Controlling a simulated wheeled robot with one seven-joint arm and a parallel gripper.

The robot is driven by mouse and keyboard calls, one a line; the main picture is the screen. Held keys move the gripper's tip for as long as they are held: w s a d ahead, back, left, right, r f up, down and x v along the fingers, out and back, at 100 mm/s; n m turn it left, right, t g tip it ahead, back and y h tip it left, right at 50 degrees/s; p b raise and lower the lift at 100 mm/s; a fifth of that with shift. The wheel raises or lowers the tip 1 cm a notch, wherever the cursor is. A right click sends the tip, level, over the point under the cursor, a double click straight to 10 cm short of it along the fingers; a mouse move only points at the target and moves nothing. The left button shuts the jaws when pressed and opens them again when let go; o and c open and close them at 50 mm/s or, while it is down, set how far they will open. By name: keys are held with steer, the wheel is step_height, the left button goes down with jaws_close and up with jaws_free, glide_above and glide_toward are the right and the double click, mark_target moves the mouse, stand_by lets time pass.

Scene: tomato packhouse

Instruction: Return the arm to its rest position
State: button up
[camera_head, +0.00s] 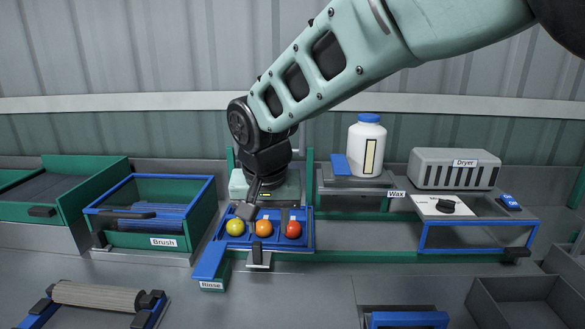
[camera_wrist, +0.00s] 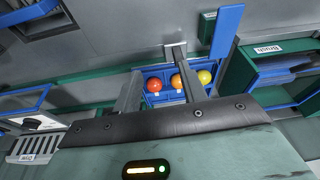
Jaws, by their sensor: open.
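My arm (camera_head: 345,55) reaches down from the upper right in the head view. My gripper (camera_head: 250,205) hangs over the blue tray (camera_head: 309,230) of the Rinse station, with its fingers apart and nothing seen between them. A yellow tomato (camera_head: 235,228), an orange tomato (camera_head: 263,229) and a red tomato (camera_head: 293,230) lie in a row in the tray. In the wrist view, the gripper (camera_wrist: 162,85) fingers point toward the tray, and the red (camera_wrist: 154,86), orange (camera_wrist: 176,82) and yellow (camera_wrist: 205,77) tomatoes show beyond its body. The exact finger height above the tray is unclear.
The green Brush bin (camera_head: 200,218) stands to the left. A white bottle with a blue cap (camera_head: 367,140) stands behind the Wax label (camera_head: 397,194). The grey Dryer (camera_head: 440,170) is at the right. A roller (camera_head: 98,296) and a grey crate (camera_head: 520,290) lie in front.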

steer(key=s+d+f+n+g, duration=0.1)
steer(key=s+d+f+n, duration=0.1)
steer(key=s+d, duration=0.8)
steer(key=s+d+f+n+g, duration=0.1)
steer(key=s+d+n, duration=0.4)
steer(key=s+d, duration=0.6)
steer(key=s+g, duration=0.1)
steer(key=s, duration=0.3)
steer(key=shift+f, duration=0.4)
steer(key=shift+w, duration=0.1)
